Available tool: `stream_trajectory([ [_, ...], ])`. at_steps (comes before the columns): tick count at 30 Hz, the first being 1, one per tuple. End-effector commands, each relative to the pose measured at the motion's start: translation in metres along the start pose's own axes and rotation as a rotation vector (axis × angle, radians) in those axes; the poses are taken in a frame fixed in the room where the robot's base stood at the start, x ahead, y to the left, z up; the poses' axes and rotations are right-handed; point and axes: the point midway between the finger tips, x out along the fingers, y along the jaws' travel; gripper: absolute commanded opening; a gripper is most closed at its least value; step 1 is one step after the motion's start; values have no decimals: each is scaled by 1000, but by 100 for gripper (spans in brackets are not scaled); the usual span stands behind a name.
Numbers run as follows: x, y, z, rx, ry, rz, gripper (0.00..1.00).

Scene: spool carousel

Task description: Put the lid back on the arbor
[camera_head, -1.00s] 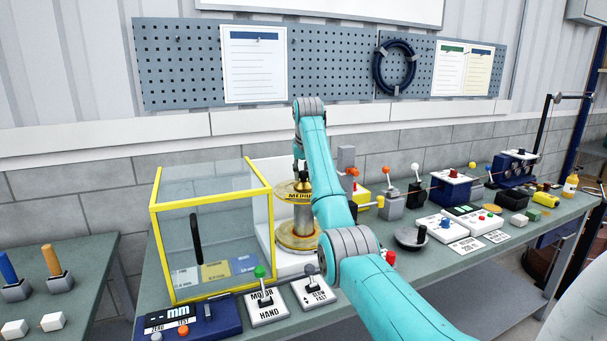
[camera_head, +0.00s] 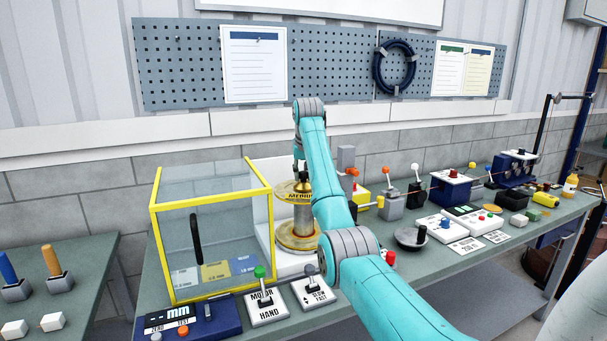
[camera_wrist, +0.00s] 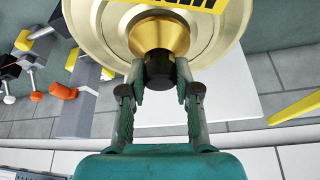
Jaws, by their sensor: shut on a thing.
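The brass lid (camera_wrist: 160,36), a cone with a black knob (camera_wrist: 160,72), sits at the centre of the spool's pale gold upper flange (camera_wrist: 95,22) in the wrist view. My gripper (camera_wrist: 160,84) is shut on the knob, one finger on each side. In the head view my gripper (camera_head: 299,170) is just above the spool (camera_head: 303,218), which stands upright and carries a yellow MEDIUM label. The arbor itself is hidden by the spool and lid. I cannot tell whether the lid is fully seated.
A clear guard with a yellow frame (camera_head: 154,250) stands left of the spool. Levers on a grey block (camera_head: 391,208) and a black block (camera_head: 415,195) stand to the right. A dark round dish (camera_head: 409,238) and a MOTOR/HAND switch (camera_head: 266,308) are near the front.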

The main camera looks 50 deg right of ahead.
Motion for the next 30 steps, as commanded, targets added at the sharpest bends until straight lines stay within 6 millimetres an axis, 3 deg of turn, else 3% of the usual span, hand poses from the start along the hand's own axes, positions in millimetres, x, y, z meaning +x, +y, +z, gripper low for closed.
stream_trajectory([
  [26,2,0,1,0,1,0,0],
  [27,2,0,1,0,1,0,36],
  [30,2,0,1,0,1,0,61],
])
